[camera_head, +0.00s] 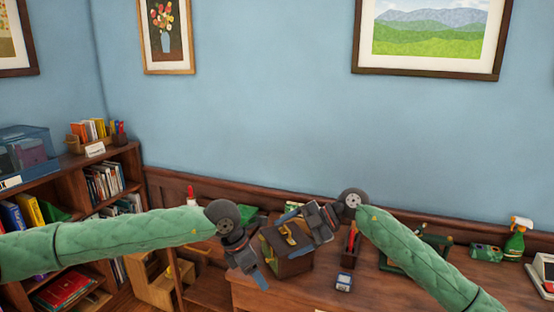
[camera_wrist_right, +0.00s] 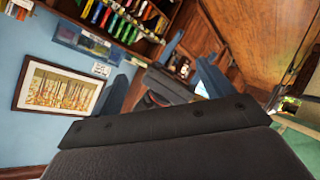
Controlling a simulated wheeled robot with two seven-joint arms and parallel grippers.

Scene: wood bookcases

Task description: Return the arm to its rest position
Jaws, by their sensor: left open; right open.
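My left gripper (camera_head: 254,272) points down at the left end of the wooden desk (camera_head: 330,296), beside a dark brown wooden box (camera_head: 292,265) with a yellow-gold item on top. My right gripper (camera_head: 296,222) points left, above and in front of that box, and partly hides it. Both grippers are open, and I see nothing held. Both green-sleeved arms are stretched forward.
A bookcase (camera_head: 124,160) stands at left. On the desk are a pen holder (camera_head: 350,246), a small blue-and-white item (camera_head: 343,282), a green spray bottle (camera_head: 516,240) and a green box (camera_head: 486,253). Framed pictures hang on the blue wall above.

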